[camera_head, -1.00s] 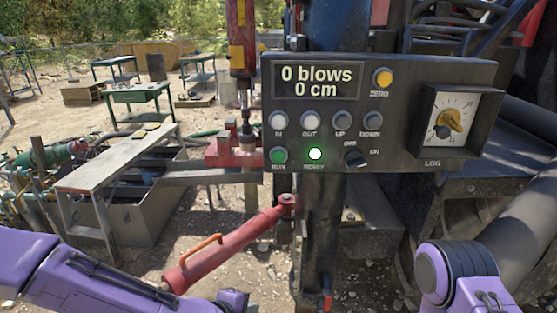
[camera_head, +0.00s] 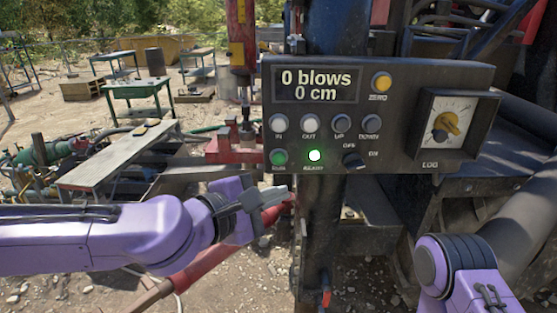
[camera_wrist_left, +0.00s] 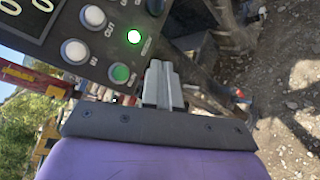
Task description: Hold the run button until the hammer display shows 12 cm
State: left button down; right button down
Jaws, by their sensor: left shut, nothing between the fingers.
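The control panel (camera_head: 400,75) faces me, and its hammer display (camera_head: 317,85) reads "0 blows" and "0 cm". The green run button (camera_head: 279,157) is at the panel's lower left, beside the lit ready lamp (camera_head: 315,155). My left gripper (camera_head: 285,194) is shut and empty, below the run button and apart from it. In the left wrist view, the closed fingers (camera_wrist_left: 163,84) show to the right of the run button (camera_wrist_left: 119,73), with the lit ready lamp (camera_wrist_left: 134,37) above it. My right arm shows at the lower right, but its gripper is out of view.
White and grey buttons (camera_head: 310,121), a yellow zero button (camera_head: 381,81), an off/on switch (camera_head: 355,159) and a log dial (camera_head: 446,124) share the panel. A metal bench (camera_head: 120,158) stands at left.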

aim_at(274, 164)
pick_arm(q)
jog(key=shift+w+p, duration=0.35)
jog(key=shift+w, duration=3.95)
jog(key=shift+w, duration=0.15)
jog(key=shift+w, duration=0.25)
jog(key=shift+w+p, duration=0.3)
jog(key=shift+w, duration=0.25)
dwell(2.8)
